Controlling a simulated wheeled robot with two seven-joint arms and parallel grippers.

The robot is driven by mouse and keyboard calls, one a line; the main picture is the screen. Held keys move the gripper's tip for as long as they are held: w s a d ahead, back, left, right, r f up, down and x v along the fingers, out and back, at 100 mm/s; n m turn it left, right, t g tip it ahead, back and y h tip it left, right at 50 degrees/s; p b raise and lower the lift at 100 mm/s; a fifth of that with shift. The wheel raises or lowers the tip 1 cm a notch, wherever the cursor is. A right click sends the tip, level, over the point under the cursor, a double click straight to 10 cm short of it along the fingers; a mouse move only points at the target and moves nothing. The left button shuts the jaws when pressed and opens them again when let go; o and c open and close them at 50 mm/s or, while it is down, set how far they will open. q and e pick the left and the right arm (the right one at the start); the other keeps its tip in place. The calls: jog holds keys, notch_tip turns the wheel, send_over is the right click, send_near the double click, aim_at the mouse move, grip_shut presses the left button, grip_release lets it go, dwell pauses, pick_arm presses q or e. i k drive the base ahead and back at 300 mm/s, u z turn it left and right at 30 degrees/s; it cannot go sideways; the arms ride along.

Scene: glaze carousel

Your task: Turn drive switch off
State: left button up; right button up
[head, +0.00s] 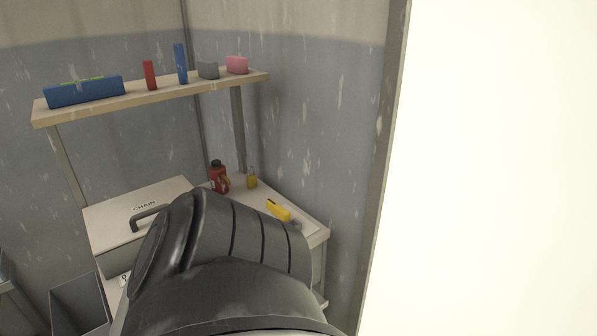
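I cannot make out a drive switch in the head view. A pale box marked "CHAIN" (112,222) with a dark handle (148,218) stands on the bench at the left. A small white tag with a dark mark (124,280) shows low on the box's front side, too small to read. A large dark link of my own arm fills the lower middle and hides part of the box and bench. Neither of my grippers is in view.
A red bottle (218,178), a small yellow bottle (252,179) and a yellow tool (278,210) are on the bench. A bright white surface (490,170) fills the right.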

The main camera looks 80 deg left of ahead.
aim_at(277, 210)
jog(key=k, duration=0.75)
jog(key=u, duration=0.8)
